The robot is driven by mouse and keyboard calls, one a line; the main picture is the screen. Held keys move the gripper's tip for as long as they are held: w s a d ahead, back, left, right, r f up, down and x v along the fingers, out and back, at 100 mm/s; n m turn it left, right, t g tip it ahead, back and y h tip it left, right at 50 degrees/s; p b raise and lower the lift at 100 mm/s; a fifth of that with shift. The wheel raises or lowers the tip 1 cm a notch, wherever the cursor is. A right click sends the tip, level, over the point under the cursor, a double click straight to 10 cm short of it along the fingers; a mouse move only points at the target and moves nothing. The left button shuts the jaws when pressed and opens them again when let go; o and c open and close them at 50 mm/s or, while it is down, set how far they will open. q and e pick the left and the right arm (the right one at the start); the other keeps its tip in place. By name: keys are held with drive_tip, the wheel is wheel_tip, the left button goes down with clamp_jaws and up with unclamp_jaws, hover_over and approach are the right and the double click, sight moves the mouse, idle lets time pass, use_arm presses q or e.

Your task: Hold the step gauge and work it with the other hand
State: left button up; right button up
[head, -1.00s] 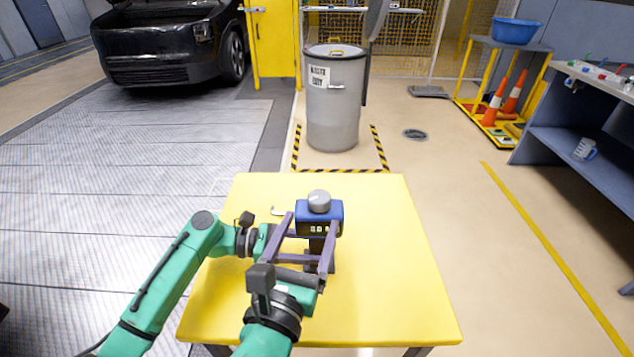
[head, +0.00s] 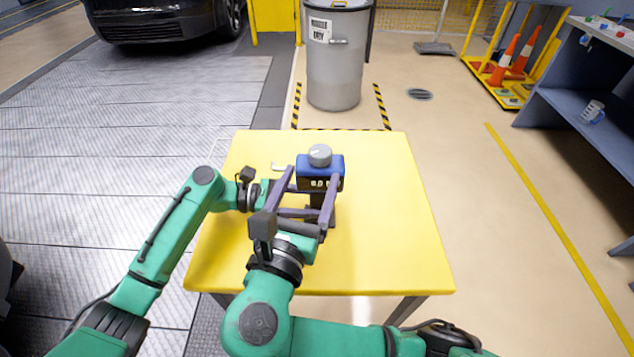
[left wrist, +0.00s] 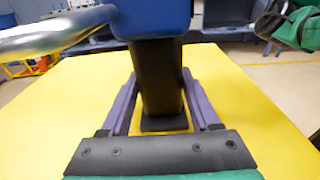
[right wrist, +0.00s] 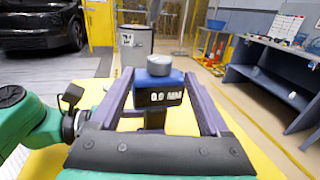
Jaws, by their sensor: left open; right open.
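The step gauge (head: 320,171) stands upright on the yellow table, with a blue head, a grey knob (head: 320,155) on top and a black handle. Its display reads 0.0 MM in the right wrist view (right wrist: 165,97). My left gripper (left wrist: 160,105) is open, its fingers on either side of the black handle (left wrist: 157,80); contact cannot be told. My right gripper (head: 308,172) is open, its fingers pointing at the gauge's front and spread to either side of the blue head. A silvery lever (left wrist: 50,35) juts from the gauge's side.
The yellow table (head: 400,230) is otherwise clear, with free room right of the gauge. Beyond it stand a grey bin (head: 335,65) inside striped floor tape and a dark car (head: 165,20). A blue-grey shelf (head: 575,105) stands at the right.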

use_arm(q)
drive_tip(key=o, duration=1.3)
